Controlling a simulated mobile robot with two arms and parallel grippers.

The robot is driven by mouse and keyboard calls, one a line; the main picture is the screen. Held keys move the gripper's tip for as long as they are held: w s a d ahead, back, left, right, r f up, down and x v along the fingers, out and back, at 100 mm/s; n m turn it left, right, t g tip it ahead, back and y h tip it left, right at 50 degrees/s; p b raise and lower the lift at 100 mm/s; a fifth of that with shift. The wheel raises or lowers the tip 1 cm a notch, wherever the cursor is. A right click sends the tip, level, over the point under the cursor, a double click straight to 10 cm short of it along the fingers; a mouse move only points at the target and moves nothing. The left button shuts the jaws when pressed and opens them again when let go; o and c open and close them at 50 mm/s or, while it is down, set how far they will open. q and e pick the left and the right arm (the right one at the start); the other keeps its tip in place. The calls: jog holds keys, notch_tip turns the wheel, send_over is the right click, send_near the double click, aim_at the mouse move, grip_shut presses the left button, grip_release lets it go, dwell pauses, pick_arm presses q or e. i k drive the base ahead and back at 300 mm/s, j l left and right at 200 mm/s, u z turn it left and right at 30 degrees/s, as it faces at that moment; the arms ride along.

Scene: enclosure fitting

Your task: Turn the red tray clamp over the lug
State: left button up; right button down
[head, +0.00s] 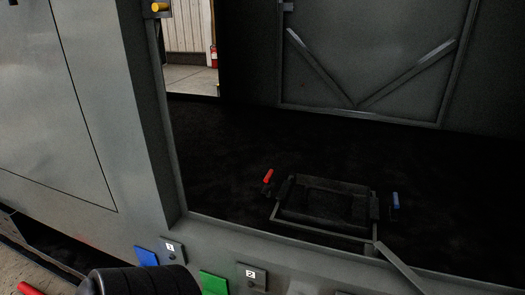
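The red tray clamp (267,176) is a small red handle at the left side of a dark tray (325,201) inside the enclosure. The handle stands up at a slight tilt. The lug beside it is too dark to make out, so I cannot tell whether the clamp lies over it. Neither of my grippers shows in the head view. A dark ribbed rounded part at the bottom left looks like a piece of my arm.
The grey enclosure wall (95,120) frames the opening on the left, with a yellow-ended latch (158,7) at the top. Blue (146,257) and green (213,283) plates and numbered tags line the lower sill. A grey bar (398,266) slants across the sill. The dark floor around the tray looks clear.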

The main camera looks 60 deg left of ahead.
aim_at(266, 189)
jog(key=u, duration=1.65)
jog(key=j+z, duration=0.1)
